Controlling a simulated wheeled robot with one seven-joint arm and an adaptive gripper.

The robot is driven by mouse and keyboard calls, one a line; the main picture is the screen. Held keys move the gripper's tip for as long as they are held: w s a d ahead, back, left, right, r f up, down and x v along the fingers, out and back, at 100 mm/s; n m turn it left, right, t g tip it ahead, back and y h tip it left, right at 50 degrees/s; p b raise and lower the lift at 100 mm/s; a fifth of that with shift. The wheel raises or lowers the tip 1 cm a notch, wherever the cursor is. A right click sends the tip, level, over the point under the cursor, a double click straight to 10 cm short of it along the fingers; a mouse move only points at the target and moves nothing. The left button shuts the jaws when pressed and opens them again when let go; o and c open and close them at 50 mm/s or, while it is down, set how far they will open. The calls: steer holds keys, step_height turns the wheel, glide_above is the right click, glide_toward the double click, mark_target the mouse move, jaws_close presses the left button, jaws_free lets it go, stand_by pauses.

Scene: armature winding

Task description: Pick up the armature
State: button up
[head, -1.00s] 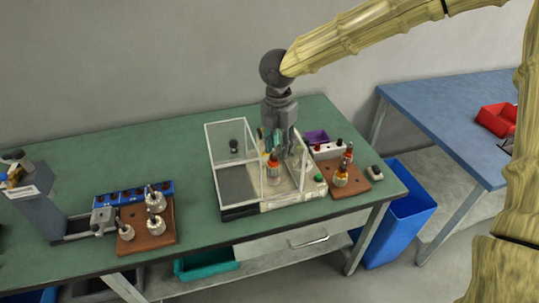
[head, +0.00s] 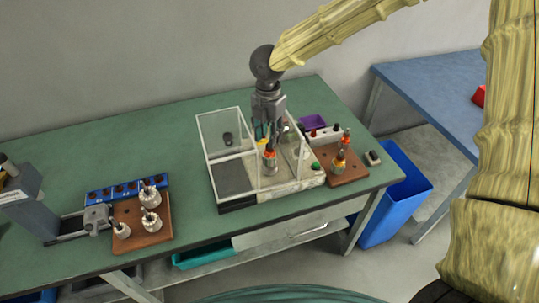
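An armature (head: 269,163) with an orange winding and a dark top stands in the clear-walled machine (head: 232,174) on the green bench. My gripper (head: 267,138) points down just above it, inside the clear walls. The fingers are small and partly merge with the armature's top, so whether they touch or grip it does not show. Two similar orange armatures (head: 340,160) stand on the brown wooden board to the right. Several pale metal armatures (head: 150,198) stand on the brown board at the left.
Clear upright panels (head: 226,143) surround my gripper closely. A purple bin (head: 312,122) and a white block with dark knobs (head: 323,134) stand behind the right board. A blue rack (head: 125,190) lies at the left. The bench's left middle is clear.

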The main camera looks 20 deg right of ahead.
mark_target(270, 155)
steer(key=f, duration=0.1)
steer(key=f+p, duration=0.1)
steer(key=f, duration=0.1)
steer(key=shift+w+d+f+p, duration=0.2)
steer(key=shift+d+f+p, duration=0.1)
steer(key=shift+f+p, duration=0.05)
steer(key=shift+f, duration=0.5)
jaws_close()
